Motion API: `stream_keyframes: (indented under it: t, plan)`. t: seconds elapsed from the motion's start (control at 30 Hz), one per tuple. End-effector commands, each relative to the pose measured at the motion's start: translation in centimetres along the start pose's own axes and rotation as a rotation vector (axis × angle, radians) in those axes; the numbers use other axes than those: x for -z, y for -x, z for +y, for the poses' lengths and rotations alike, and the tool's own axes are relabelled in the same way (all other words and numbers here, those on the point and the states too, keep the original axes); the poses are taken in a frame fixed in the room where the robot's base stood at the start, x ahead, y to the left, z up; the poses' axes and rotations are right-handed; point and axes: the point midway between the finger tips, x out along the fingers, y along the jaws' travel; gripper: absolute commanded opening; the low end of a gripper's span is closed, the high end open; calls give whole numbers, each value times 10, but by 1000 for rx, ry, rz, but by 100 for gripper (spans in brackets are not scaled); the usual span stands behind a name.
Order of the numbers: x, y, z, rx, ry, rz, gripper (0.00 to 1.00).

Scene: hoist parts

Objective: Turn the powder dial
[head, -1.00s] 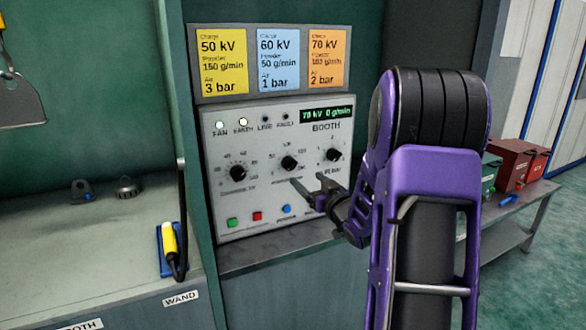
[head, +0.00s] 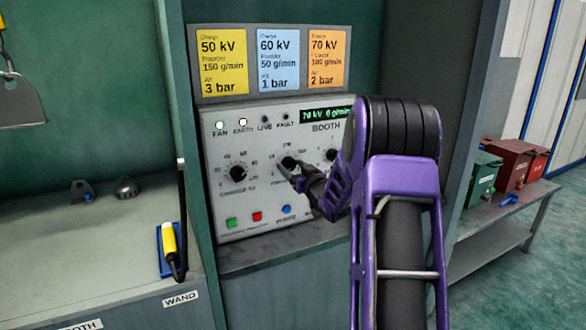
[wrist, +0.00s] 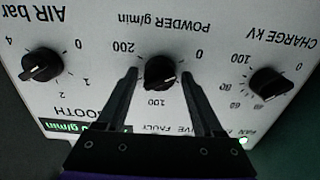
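The powder dial (head: 289,162) is the middle black knob on the pale booth panel (head: 225,205). In the wrist view, which shows the panel upside down, the powder dial (wrist: 160,72) lies between the two fingers of my gripper (wrist: 160,75). The fingers are open, with a visible gap on each side of the knob. In the head view my gripper (head: 287,172) is at the dial's lower right, and its fingers partly cover the dial's lower edge. The display (head: 325,115) reads 70 kV and 0 g/min.
The charge dial (head: 238,173) is left of the powder dial and the air dial (wrist: 41,67) is on its other side. Green (head: 232,223), red (head: 257,216) and blue (head: 286,209) buttons sit below. Three setting cards (head: 272,60) hang above. A yellow-handled wand (head: 169,240) stands left.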

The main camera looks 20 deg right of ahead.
Motion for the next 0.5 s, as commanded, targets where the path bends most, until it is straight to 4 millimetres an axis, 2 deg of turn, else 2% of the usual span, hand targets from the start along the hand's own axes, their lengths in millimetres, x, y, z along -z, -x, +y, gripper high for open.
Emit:
stream_keyframes:
  t: [0.03,0.33,0.37,0.5]
  plan:
    - [0,0,0,0,0,0,57]
    - [0,0,0,0,0,0,3]
    - [0,0,0,0,0,0,0]
    - [0,0,0,0,-3,0,0]
